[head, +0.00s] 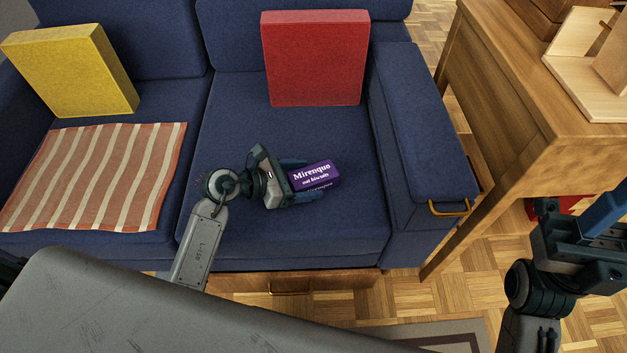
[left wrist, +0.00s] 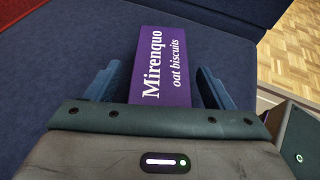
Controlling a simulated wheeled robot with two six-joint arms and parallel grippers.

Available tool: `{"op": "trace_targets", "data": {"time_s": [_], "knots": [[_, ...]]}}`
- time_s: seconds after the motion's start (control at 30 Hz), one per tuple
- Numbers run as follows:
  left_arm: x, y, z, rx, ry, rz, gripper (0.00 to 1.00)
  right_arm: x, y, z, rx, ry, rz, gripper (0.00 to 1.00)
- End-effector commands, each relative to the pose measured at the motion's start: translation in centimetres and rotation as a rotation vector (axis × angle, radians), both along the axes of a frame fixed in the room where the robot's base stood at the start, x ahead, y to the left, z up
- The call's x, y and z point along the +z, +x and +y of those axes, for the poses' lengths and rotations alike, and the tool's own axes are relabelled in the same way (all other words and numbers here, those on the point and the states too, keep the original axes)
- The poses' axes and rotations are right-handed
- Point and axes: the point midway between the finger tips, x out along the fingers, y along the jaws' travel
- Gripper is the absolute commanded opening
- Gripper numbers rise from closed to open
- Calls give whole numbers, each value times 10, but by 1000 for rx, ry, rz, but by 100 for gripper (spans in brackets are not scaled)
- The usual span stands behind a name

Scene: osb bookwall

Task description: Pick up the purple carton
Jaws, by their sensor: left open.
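The purple carton (head: 315,176) lies on the blue sofa seat, with white lettering reading "Mirenquo oat biscuits". My left gripper (head: 304,179) is at the carton, with one finger on either side of it. In the left wrist view the carton (left wrist: 163,70) lies between the two blue fingers of the gripper (left wrist: 158,86).
The sofa (head: 235,130) holds a red cushion (head: 315,60) behind the carton, a yellow cushion (head: 70,70) and a striped cloth (head: 95,175) to the left. Its armrest (head: 420,120) stands to the right, beside a wooden table (head: 510,90). The seat around the carton is clear.

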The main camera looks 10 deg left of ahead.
Motion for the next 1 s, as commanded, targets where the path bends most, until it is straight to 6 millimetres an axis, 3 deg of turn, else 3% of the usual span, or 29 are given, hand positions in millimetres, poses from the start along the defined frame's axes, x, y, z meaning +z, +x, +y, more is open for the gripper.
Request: {"op": "trace_targets", "data": {"time_s": [0.13,0.4,0.67,1.0], "knots": [[-6,8,-11,1,-1,-2,75,-1,0,0,-1,3,-8,36],[-6,9,-13,1,1,-1,75,4,-1,0,0,4,-22,36],[-6,9,-13,1,1,-1,28,3,-2,0,0,4,-20,36],[3,9,-13,0,1,-3,28,6,-2,0,0,4,-19,36]]}}
